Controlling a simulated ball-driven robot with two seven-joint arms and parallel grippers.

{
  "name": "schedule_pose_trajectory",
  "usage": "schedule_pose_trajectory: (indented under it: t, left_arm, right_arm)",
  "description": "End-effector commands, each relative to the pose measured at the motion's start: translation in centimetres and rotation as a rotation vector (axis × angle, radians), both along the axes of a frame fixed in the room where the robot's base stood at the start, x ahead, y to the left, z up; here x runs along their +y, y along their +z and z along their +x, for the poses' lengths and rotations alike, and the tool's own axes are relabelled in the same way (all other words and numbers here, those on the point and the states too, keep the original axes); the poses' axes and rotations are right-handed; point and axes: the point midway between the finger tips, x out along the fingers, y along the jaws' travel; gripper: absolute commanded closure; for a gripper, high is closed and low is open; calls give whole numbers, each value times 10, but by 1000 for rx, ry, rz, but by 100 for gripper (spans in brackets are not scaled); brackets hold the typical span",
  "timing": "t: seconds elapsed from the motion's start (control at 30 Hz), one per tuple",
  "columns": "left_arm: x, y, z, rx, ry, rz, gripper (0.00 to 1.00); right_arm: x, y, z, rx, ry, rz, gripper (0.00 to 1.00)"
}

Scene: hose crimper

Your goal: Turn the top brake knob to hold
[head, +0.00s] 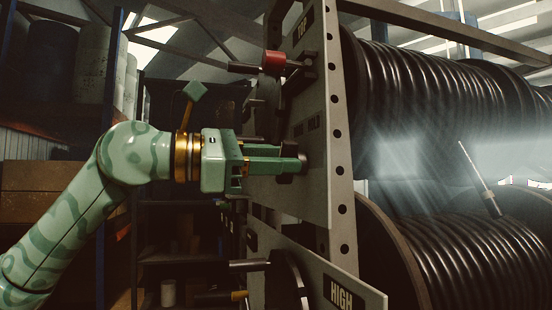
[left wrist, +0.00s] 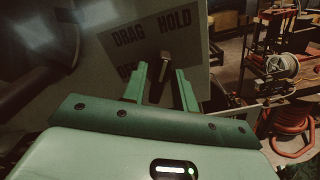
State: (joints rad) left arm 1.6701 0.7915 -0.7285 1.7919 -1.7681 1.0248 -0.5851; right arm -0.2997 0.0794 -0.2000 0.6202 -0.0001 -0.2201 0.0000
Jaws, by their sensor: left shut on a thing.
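The top brake knob (left wrist: 165,57) is a small dark knob with a tan edge on a grey plate, seen in the left wrist view. Words DRAG, HOLD and part of OFF are printed around it; which one it points at I cannot tell. In the head view the dark knob (head: 289,149) shows at the plate, partly hidden by the fingers. My left gripper (head: 297,158) reaches in from the left, its green fingers shut on the knob. The same fingers show in the left wrist view (left wrist: 162,78) on either side of it. My right gripper is not in view.
The upright plate (head: 324,95) carries a red-hubbed crank (head: 274,62) just above my gripper. A lower plate marked HIGH (head: 341,292) has a dark handle (head: 250,265). Large reels of black hose (head: 430,85) fill the right. Shelving stands at left.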

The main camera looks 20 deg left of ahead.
Motion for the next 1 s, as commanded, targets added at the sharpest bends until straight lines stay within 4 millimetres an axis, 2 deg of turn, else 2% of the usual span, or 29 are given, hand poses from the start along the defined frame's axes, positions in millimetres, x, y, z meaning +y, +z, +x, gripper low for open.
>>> schedule_pose_trajectory:
  t: [0.57, 0.6, 0.87, 1.0]
  left_arm:
    - [0, -1, 0, -29, 0, 22, 94]
    - [0, -1, 0, -29, 0, 22, 66]
    - [0, -1, 0, -29, 0, 20, 65]
    - [7, -1, -4, -30, 2, 19, 65]
  right_arm:
    - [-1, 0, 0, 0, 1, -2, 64]
    - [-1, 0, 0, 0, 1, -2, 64]
    - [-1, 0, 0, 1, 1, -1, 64]
    - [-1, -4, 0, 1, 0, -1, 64]
